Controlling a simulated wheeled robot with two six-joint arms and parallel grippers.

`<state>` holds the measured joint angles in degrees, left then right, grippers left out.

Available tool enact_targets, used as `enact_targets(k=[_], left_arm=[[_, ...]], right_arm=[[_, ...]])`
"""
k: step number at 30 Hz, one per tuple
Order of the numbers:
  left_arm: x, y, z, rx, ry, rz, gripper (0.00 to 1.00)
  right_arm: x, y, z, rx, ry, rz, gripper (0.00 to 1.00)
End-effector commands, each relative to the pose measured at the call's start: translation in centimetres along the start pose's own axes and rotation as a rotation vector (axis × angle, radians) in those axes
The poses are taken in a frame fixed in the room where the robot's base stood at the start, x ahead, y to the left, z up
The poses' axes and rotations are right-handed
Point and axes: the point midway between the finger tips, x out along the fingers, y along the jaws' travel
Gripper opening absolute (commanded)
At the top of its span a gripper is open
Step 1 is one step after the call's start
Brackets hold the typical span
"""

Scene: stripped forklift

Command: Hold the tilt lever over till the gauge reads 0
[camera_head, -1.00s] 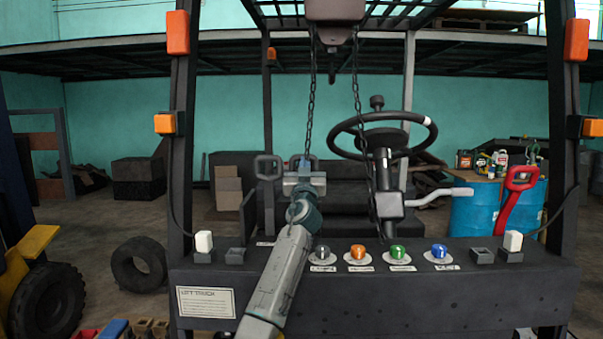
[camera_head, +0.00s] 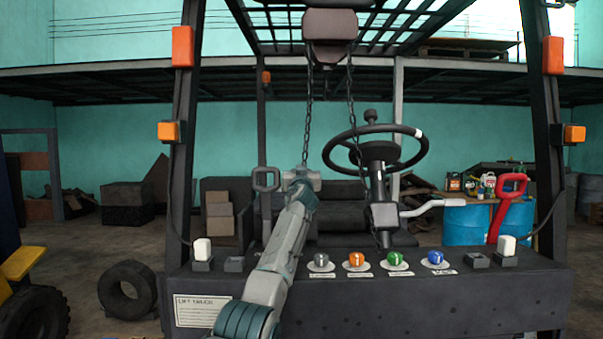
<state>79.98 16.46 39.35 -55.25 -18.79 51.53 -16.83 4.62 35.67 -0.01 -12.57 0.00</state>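An arm, which I take to be my left, reaches up from the lower left of centre. Its gripper (camera_head: 303,178) is in front of the seat, seen from behind; its fingers are hidden, so I cannot tell whether it is open. A grey loop-handled lever (camera_head: 266,181) stands just left of it, with a small gap in the picture. A red loop-handled lever (camera_head: 509,195) stands at the right. Which one is the tilt lever is not readable. No gauge with a readable number shows. My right gripper is not in view.
The dash (camera_head: 430,290) carries grey, orange, green and blue knobs (camera_head: 437,258) and white-topped switches. The steering wheel (camera_head: 375,147) and a pale column lever (camera_head: 432,206) are right of the gripper. Chains hang from a block (camera_head: 330,26) above. Dark posts (camera_head: 183,130) frame both sides.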

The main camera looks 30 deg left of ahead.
Motion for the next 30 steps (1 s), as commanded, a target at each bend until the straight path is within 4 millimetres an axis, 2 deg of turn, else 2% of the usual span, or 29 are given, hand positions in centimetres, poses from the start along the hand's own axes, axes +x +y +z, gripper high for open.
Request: enact_targets(k=[1,5,18,30], left_arm=[[-0.1,0.0,0.5,0.001,-0.007,0.0,0.0],[-0.1,0.1,0.7,0.002,-0.008,0.0,0.0],[-0.2,0.1,1.1,0.003,-0.013,-0.001,0.0],[-0.2,0.1,1.1,0.003,-0.014,-0.001,0.0]], right_arm=[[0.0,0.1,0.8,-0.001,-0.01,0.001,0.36],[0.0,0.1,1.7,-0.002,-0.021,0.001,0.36],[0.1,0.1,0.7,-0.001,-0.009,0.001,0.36],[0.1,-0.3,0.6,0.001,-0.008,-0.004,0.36]])
